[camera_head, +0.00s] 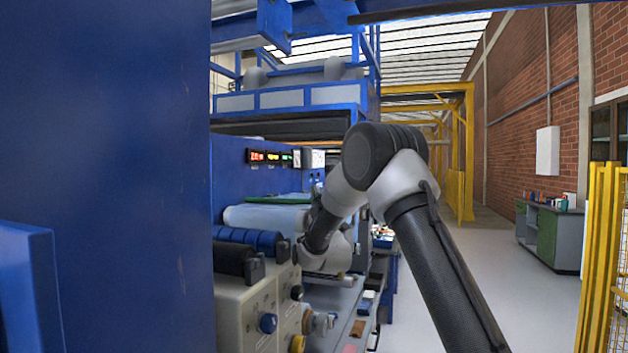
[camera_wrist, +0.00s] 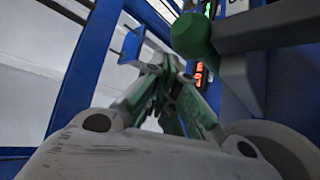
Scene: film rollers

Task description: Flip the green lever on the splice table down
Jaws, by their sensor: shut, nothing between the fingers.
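A green rounded end (camera_wrist: 192,35) on a grey bar shows at the top of the wrist view, close to my gripper and just up and right of its fingertips. It looks like part of the green lever. A long green bar (camera_head: 276,200) lies across the splice table in the head view, left of my arm; I cannot tell for sure that it is the same part. My gripper (camera_wrist: 167,66) is shut and empty, pointing up toward the green end. I cannot tell whether they touch. In the head view my arm hides the fingers.
Blue frame bars (camera_wrist: 90,65) stand left of my gripper in the wrist view. Red-lit displays (camera_head: 263,157) sit on the blue machine wall. A control panel with knobs (camera_head: 267,323) stands below the rollers. The aisle floor (camera_head: 500,290) at right is clear.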

